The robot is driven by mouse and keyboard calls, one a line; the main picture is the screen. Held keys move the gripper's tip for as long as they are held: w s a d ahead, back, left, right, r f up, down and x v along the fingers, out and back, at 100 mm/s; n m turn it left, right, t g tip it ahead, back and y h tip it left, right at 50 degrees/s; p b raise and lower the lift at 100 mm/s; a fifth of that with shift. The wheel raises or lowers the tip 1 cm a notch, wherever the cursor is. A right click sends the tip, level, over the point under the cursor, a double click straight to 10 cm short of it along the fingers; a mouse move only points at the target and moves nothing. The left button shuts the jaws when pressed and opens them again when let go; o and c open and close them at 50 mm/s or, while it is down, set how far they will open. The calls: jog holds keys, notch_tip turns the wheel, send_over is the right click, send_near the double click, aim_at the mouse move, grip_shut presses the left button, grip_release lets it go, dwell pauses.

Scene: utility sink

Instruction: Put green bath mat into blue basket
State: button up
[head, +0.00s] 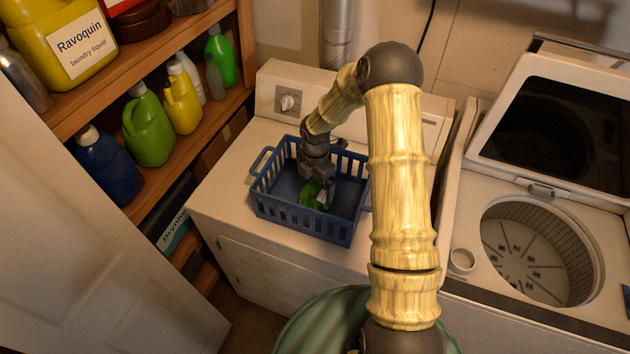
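The blue basket (283,214) stands upright on top of the closed white machine, left of centre in the head view. A bright green thing (309,193), which looks like the green bath mat, is inside the basket near its middle. It appears bunched up and small, and part of it is hidden by my gripper. My gripper (322,197) reaches down into the basket from above, with its fingers right at the green mat. The picture is too small to show whether the fingers are closed on it or apart.
A washer (540,250) with its lid raised and drum open stands on the right. A wooden shelf (140,65) with several bottles is at the left, beside a pale door panel (95,245). The machine top is clear around the basket.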

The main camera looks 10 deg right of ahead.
aim_at(315, 197)
jog(key=shift+r+p, duration=0.4)
jog(key=shift+r, duration=0.3)
notch_tip(315, 197, up, 12)
jog(key=b, duration=0.2)
jog(key=shift+b, duration=0.4)
jog(key=shift+f, duration=0.1)
jog(key=s+r+m+t, duration=0.1)
jog(key=s+r+m, duration=0.1)
jog(key=s+m, duration=0.8)
jog(key=s+r+m+t, duration=0.1)
jog(key=s+r+m, duration=0.1)
jog(key=s+m, duration=0.9)
jog(key=m, duration=0.2)
jog(key=shift+s+a+r+m+t, duration=0.15)
jog(key=shift+s+a+m+t, duration=0.1)
jog(key=shift+m+t, duration=0.05)
